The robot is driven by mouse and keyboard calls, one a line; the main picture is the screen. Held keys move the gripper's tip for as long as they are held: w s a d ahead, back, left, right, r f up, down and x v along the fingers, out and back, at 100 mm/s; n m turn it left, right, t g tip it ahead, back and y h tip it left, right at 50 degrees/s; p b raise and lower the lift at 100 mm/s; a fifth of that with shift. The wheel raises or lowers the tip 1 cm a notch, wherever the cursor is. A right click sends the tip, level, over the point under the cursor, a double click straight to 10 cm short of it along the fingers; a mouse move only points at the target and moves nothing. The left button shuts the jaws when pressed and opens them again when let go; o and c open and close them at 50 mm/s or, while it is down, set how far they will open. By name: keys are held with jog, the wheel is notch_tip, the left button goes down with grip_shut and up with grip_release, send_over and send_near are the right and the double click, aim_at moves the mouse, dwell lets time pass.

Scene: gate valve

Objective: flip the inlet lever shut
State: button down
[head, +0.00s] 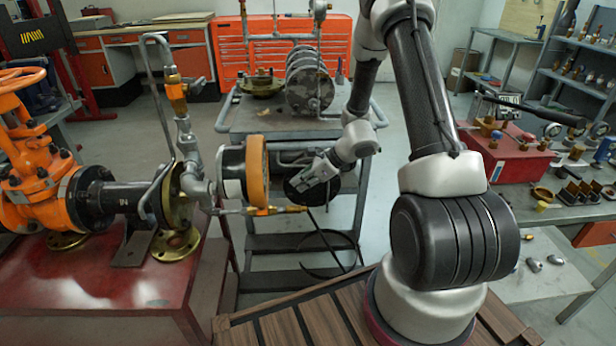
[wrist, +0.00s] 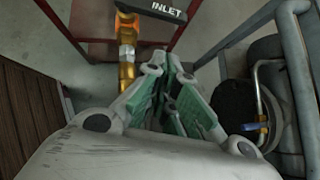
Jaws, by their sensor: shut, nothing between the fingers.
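The inlet lever (wrist: 172,11) is a dark bar marked INLET at the top of the wrist view. It joins the top of an orange and brass fitting (wrist: 127,50) and extends to the right from it. My gripper (wrist: 170,98) is shut and empty, with green-grey fingers, below and right of the lever in that view and apart from it. In the head view my gripper (head: 308,180) is just right of the orange-rimmed round gauge (head: 257,172), above a brass fitting (head: 272,210) on a thin pipe. I cannot pick out the lever clearly in the head view.
The orange gate valve (head: 28,160) and its black pipe (head: 110,203) stand on a red table (head: 70,290) at left. A grey cart (head: 255,122) stands behind my gripper. A red box (head: 505,155) sits on the right bench. Bare floor shows between table and cart.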

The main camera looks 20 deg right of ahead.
jog(key=w+a+f, duration=0.2)
jog(key=w+a, duration=0.1)
jog(key=a, duration=0.2)
jog(key=shift+w+a+f, duration=0.25)
